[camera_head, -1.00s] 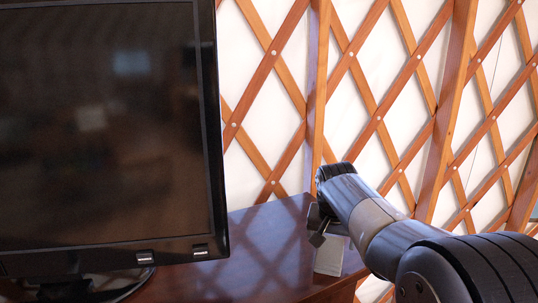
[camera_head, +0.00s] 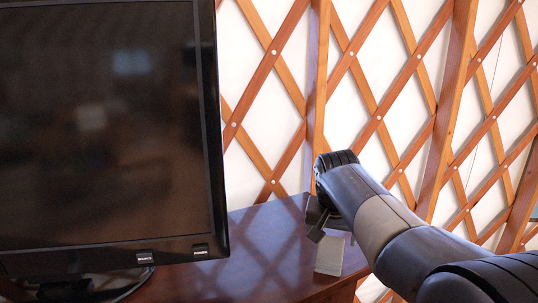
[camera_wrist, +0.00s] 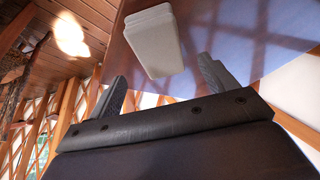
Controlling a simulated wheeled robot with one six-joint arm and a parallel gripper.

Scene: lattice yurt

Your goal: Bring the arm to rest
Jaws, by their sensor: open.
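My gripper (camera_wrist: 165,83) is open, its two fingers apart with nothing between them in the wrist view. In the head view my gripper (camera_head: 318,222) hangs over the right part of the dark wooden table, partly hidden by my wrist. A small pale grey box (camera_head: 329,255) stands on the table just below and beside the gripper. The box also shows in the wrist view (camera_wrist: 153,42), beyond the fingertips and apart from them.
A large black monitor (camera_head: 105,130) stands on the left of the table (camera_head: 255,250). The lattice wall (camera_head: 385,95) rises close behind. The tabletop between monitor and box is clear.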

